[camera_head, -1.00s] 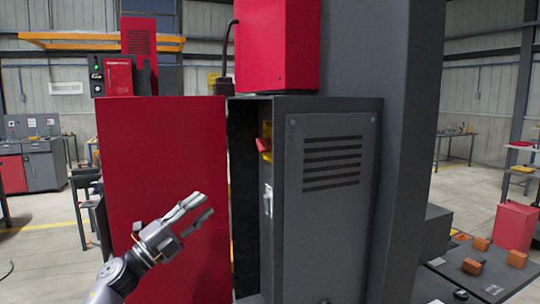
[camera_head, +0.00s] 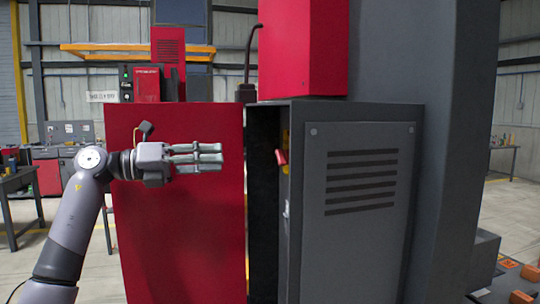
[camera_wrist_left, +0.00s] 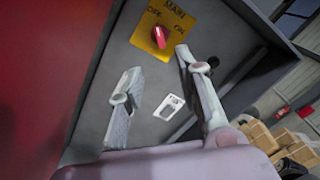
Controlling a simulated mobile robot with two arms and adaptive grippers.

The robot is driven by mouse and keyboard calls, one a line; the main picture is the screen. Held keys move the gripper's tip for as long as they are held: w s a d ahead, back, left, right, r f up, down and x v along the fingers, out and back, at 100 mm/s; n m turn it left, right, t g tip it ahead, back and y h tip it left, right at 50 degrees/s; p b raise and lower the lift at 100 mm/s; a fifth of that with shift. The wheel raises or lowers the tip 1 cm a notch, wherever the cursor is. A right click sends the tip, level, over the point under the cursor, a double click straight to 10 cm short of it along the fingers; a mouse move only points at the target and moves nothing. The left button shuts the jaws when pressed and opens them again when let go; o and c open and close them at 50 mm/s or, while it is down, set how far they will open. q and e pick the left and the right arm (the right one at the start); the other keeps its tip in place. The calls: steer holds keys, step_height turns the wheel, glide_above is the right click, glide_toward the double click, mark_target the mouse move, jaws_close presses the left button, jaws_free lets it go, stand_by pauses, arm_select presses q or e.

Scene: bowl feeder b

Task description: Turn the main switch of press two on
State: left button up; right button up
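The main switch shows in the left wrist view as a red knob (camera_wrist_left: 159,37) on a yellow plate (camera_wrist_left: 148,46) marked MAIN, with OFF on the left and ON on the right. The knob sits roughly upright between the marks; its exact setting is hard to tell. In the head view the red knob (camera_head: 281,157) juts out inside the grey cabinet (camera_head: 316,240), and most of the plate is hidden. My left gripper (camera_head: 222,157) is left of the knob, pointing right, apart from it. Its fingers (camera_wrist_left: 157,64) are spread and empty. My right gripper is out of view.
A red door panel (camera_head: 185,240) stands open behind my left gripper. A red box (camera_head: 300,45) sits above the cabinet, and a grey column (camera_head: 455,120) rises on the right. A small white plate (camera_wrist_left: 169,107) is below the switch.

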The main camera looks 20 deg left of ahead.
mark_target(277, 157)
arm_select(q)
steer(key=p+x, duration=0.3)
steer(key=x, duration=0.9)
steer(key=shift+x, duration=0.8)
steer(key=shift+w, duration=0.1)
steer(key=shift+a, duration=0.1)
steer(key=shift+c, duration=0.2)
jaws_close()
